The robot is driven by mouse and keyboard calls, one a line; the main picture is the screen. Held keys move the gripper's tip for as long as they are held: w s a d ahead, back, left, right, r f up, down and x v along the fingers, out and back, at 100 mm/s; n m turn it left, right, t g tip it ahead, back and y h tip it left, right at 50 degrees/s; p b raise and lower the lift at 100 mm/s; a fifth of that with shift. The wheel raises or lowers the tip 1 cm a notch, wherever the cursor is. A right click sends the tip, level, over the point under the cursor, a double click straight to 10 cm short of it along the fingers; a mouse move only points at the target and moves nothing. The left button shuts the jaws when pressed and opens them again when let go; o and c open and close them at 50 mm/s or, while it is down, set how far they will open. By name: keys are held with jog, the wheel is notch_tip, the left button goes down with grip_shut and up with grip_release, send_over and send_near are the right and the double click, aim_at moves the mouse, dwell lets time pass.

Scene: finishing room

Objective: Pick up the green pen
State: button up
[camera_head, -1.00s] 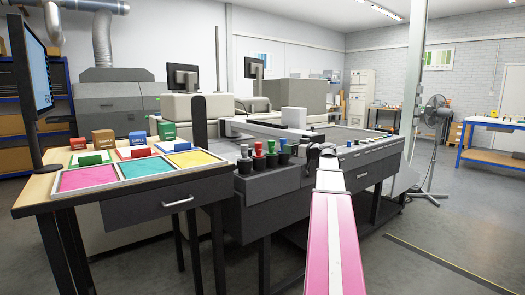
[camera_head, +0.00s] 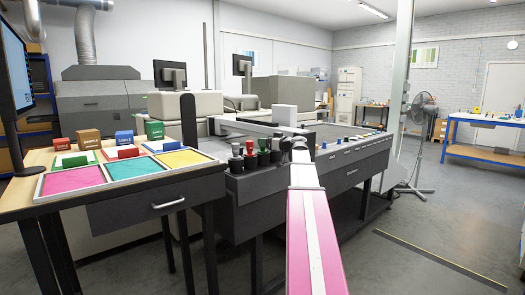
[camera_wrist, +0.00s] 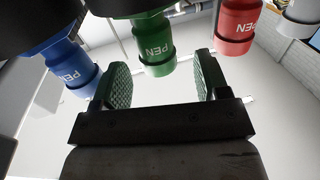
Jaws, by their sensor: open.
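The green pen (camera_wrist: 155,45) hangs into the wrist view at top centre, with its green end marked PEN. My gripper (camera_wrist: 160,65) is open, one padded finger on each side of the green pen's lower end in the picture. I see no contact with the pen; the depth between them is hard to judge. In the head view the green pen (camera_head: 263,144) stands in a dark holder among other pens. My gripper's fingers cannot be made out there, at the far end of my pink and white arm.
In the wrist view a blue pen (camera_wrist: 68,68) is left of the green one, a red pen (camera_wrist: 236,28) right, and a white pen (camera_wrist: 298,10) farther right. In the head view, a wooden table (camera_head: 25,202) with colour trays stands left. Open floor lies right.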

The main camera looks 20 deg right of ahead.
jog(key=x, duration=0.2)
jog(key=shift+w+a, duration=0.15)
jog(key=shift+w, duration=0.25)
jog(key=c, duration=1)
